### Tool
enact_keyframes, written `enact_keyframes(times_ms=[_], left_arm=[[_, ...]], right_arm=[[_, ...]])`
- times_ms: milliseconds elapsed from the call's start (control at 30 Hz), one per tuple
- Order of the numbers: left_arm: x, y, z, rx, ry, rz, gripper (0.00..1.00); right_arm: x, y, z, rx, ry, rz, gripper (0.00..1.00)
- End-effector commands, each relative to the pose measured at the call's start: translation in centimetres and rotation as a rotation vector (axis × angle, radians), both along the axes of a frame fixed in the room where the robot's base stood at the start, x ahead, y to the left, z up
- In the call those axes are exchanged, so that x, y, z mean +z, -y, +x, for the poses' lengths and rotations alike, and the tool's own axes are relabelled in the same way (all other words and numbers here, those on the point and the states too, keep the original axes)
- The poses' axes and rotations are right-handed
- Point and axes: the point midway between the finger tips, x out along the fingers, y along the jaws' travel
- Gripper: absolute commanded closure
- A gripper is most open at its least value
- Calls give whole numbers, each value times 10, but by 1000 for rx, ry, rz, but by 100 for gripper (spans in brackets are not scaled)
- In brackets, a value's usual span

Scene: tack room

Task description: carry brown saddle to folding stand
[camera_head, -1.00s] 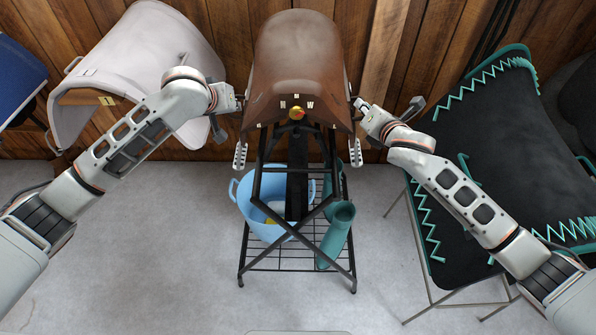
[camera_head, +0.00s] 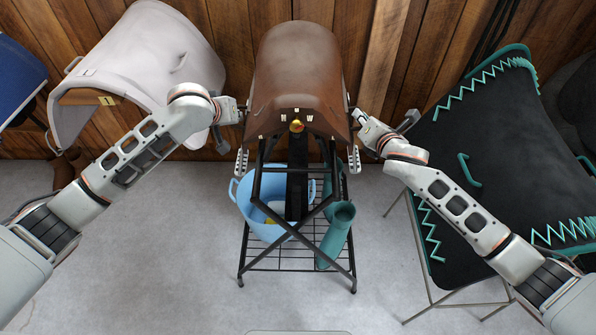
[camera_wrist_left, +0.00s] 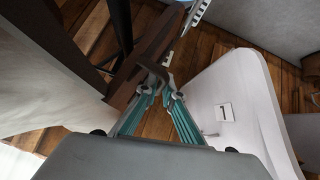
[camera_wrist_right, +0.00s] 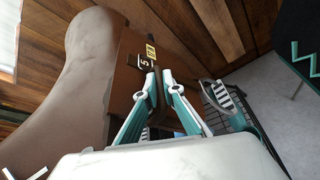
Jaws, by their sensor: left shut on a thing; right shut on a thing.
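The brown saddle (camera_head: 296,70) is above the top of the black folding stand (camera_head: 258,190), with pale marks and an orange-yellow knob on its near edge. I cannot tell whether it rests on the stand or hangs just above it. My left gripper (camera_head: 242,112) is shut on the saddle's left lower edge, and its fingers also show in the left wrist view (camera_wrist_left: 166,84). My right gripper (camera_head: 355,116) is shut on the right lower edge, clearer in the right wrist view (camera_wrist_right: 158,78). Stirrups (camera_head: 241,162) hang at both sides. The stand's top is mostly hidden under the saddle.
A white saddle (camera_head: 150,50) stands left, close to my left forearm. A black pad with teal trim (camera_head: 500,150) on a metal rack fills the right. A blue bucket (camera_head: 246,208) and a teal roll (camera_head: 337,230) sit low within the stand. A wooden wall (camera_head: 385,60) is behind; the front floor is clear.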

Motion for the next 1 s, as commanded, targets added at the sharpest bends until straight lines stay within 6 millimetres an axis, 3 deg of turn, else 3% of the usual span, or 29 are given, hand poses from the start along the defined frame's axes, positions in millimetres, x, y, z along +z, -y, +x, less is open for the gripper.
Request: enact_keyframes(times_ms=[33, 100, 133, 733, 1000], left_arm=[[3, 1, 2, 1, 8, -5, 100], [-1, 0, 0, 0, 1, -1, 80], [-1, 0, 0, 0, 1, -1, 76], [0, 0, -2, -2, -1, -1, 76], [26, -4, -29, -2, 0, -2, 76]], right_arm=[[4, -1, 1, 1, 8, 4, 100], [-2, 0, 0, 0, 0, 1, 79], [-1, 0, 0, 0, 0, 1, 76], [-2, 0, 0, 0, 0, 0, 76], [-2, 0, 0, 0, 0, 0, 76]])
